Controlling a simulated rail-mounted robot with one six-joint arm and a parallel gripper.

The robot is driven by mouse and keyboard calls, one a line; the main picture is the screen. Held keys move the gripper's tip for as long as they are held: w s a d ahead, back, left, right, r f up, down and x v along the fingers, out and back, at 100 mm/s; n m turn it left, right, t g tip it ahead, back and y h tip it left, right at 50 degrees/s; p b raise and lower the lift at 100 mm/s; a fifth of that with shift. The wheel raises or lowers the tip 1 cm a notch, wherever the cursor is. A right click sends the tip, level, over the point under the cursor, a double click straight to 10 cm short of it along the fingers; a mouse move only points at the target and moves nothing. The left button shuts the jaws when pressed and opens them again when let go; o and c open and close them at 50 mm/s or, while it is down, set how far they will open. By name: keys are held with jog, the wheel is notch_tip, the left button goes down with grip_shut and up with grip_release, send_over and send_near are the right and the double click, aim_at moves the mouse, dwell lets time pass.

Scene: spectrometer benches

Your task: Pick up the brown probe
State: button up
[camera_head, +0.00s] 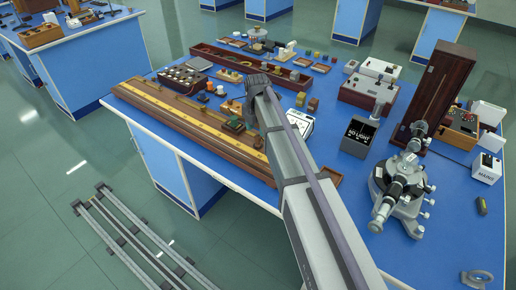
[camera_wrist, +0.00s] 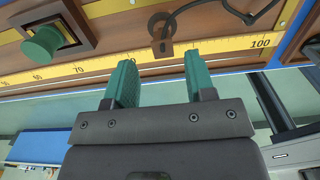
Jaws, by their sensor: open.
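A small brown piece with a black cable (camera_wrist: 161,28), which looks like the brown probe, lies on the wooden metre bridge in the wrist view. It is just beyond my fingertips, roughly in line with the gap between them. My gripper (camera_wrist: 158,72) is open, with two green fingers apart and nothing between them. The fingertips appear over the yellow scale at the bridge's edge. In the head view my arm reaches over the blue bench and hides the fingertips; I cannot make out the probe there.
A green knob on a dark wooden block (camera_wrist: 42,45) sits on the bridge, left of the probe. In the head view the long wooden bridge (camera_head: 190,118) lies along the bench's near edge. A spectrometer (camera_head: 400,188) and a lamp box (camera_head: 360,133) stand to the right.

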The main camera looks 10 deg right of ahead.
aim_at(258, 136)
notch_tip(258, 136, down, 5)
jog(key=b, duration=0.5)
jog(key=shift+s+d+f, duration=0.1)
jog(key=shift+d+f, duration=0.05)
jog(key=shift+f, duration=0.05)
jog(key=shift+r, duration=0.25)
grip_shut()
